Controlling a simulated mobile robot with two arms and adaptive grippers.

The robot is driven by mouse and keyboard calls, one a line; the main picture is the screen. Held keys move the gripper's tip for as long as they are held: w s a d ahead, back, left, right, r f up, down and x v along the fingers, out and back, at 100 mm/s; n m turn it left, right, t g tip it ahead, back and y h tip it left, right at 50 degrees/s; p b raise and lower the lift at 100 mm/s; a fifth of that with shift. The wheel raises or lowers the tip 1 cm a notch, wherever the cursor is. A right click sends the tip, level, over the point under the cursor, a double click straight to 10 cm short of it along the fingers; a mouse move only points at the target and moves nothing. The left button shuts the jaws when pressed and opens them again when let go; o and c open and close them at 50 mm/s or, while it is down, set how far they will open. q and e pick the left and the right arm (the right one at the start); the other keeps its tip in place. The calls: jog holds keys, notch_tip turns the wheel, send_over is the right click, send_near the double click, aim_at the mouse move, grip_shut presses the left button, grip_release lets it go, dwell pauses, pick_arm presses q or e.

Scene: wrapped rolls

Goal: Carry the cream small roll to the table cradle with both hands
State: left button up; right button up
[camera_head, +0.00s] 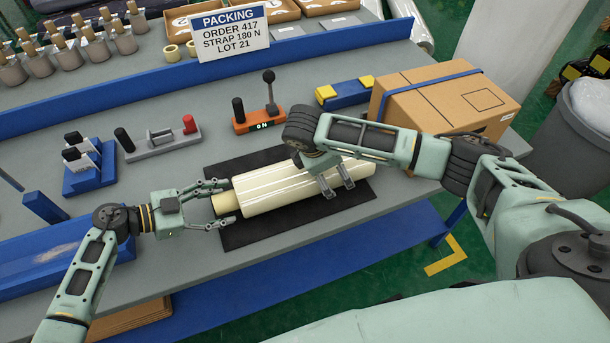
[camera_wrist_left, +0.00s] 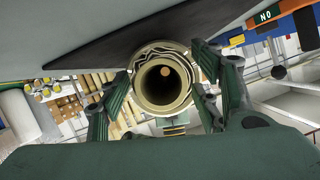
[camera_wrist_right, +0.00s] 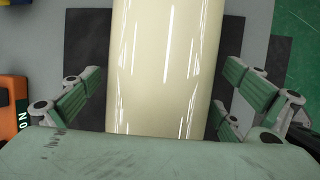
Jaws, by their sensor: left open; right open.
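The cream roll (camera_head: 278,188) lies on a black mat (camera_head: 240,238) on the grey table, its tan core (camera_head: 225,203) sticking out at the left end. My left gripper (camera_head: 220,204) is open at that end, its fingers on either side of the core; the hollow roll end (camera_wrist_left: 162,82) shows between them in the left wrist view. My right gripper (camera_head: 338,187) is open above the right part of the roll. In the right wrist view the roll (camera_wrist_right: 165,70) runs between its spread fingers, with gaps visible on both sides.
A blue block with yellow pads (camera_head: 345,93) and a strapped cardboard box (camera_head: 450,98) stand behind the roll. An orange lever unit (camera_head: 258,122) and a grey clamp fixture (camera_head: 160,141) are behind it to the left. A blue trough (camera_head: 40,254) lies at the left front.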

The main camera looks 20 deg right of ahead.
pick_arm(q)
jog(key=shift+c, duration=0.6)
pick_arm(e)
jog(key=shift+c, duration=0.5)
pick_arm(q)
jog(key=shift+s, duration=0.1)
grip_shut()
pick_arm(e)
jog(key=c, duration=1.4)
